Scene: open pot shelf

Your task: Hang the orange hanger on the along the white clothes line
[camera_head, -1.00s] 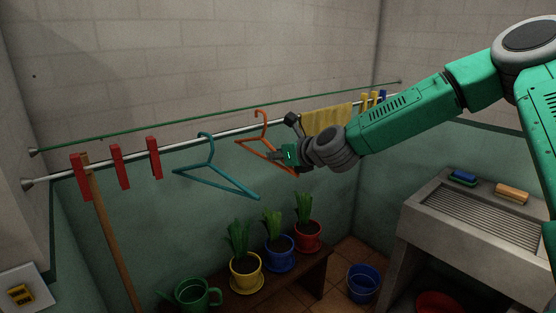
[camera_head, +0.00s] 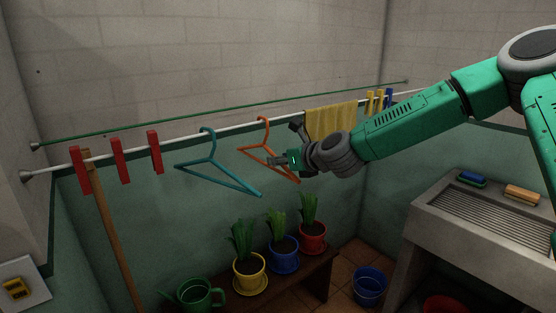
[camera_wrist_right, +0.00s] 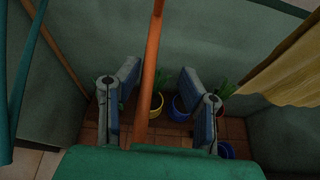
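The orange hanger (camera_head: 268,153) has its hook over the white clothes line (camera_head: 230,132), at about the same height as the teal hanger's hook. My right gripper (camera_head: 287,150) is at the hanger's right side. In the right wrist view, its two fingers (camera_wrist_right: 158,108) are wide apart, and the orange bar (camera_wrist_right: 152,60) passes between them, closer to the left finger, with gaps on both sides. My left gripper is not in view.
The teal hanger (camera_head: 215,168) hangs to the left, with red pegs (camera_head: 119,160) beyond it. A yellow cloth (camera_head: 330,120) hangs just right of my gripper, then yellow and blue pegs. A green line (camera_head: 220,112) runs behind. Potted plants (camera_head: 284,255) stand below.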

